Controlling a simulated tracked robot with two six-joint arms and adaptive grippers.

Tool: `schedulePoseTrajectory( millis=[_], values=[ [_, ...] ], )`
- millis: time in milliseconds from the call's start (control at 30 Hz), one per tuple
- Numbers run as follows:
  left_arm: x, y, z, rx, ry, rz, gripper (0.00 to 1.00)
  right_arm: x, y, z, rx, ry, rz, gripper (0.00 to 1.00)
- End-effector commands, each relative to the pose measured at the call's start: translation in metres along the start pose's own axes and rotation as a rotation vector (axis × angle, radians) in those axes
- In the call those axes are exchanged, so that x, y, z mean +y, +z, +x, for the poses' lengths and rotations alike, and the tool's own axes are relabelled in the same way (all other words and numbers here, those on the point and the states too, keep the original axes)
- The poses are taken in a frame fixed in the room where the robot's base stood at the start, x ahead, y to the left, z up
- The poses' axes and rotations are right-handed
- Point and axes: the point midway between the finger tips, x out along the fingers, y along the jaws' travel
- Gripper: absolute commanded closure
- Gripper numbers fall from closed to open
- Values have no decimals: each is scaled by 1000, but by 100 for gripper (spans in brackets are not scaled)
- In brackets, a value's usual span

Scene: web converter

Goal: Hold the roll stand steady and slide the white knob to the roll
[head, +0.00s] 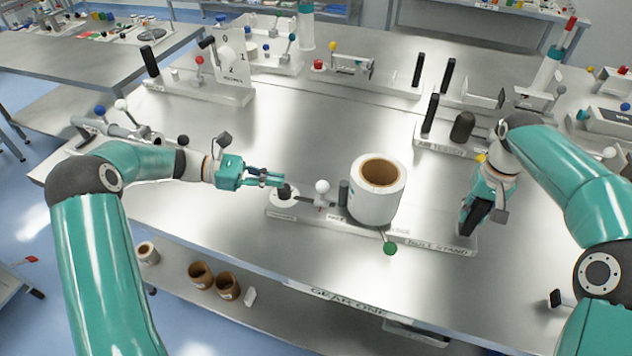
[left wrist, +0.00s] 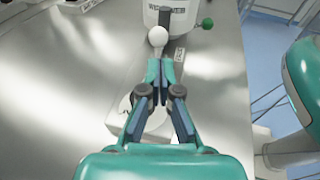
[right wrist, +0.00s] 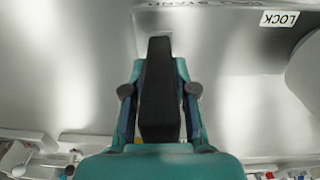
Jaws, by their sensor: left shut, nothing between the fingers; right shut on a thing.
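The roll stand (head: 432,240) is a long pale base on the steel table, with a large white roll (head: 372,205) with a brown core on it. The white knob (head: 322,186) stands left of the roll; a dark post (head: 343,192) is between them. My left gripper (head: 282,178) is shut and empty, left of the knob. In the left wrist view its fingertips (left wrist: 160,66) point at the white knob (left wrist: 158,36); I cannot tell whether they touch. My right gripper (head: 472,215) is shut on the stand's black handle (right wrist: 158,85) at the right end.
A green knob (head: 389,248) sticks out at the roll's front. A dark knob on a white disc (head: 284,199) is at the stand's left end, under my left gripper. Other stands with black handles (head: 447,75) line the back. The middle of the table is clear.

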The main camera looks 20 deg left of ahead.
Motion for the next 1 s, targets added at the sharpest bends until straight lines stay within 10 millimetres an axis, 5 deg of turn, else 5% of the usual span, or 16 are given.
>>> schedulePoseTrajectory(
  millis=[200, 400, 1000],
  values=[
    [0, -2, -45, 2, 3, 0, 100, -1, 4, 10, -25, 0, -3, 100],
    [0, -2, -65, 0, 1, -1, 100, -1, 4, 10, -25, 0, -3, 100],
    [0, -1, -68, 1, 0, -1, 100, -2, 4, 10, -25, 0, -3, 100]
  ],
)
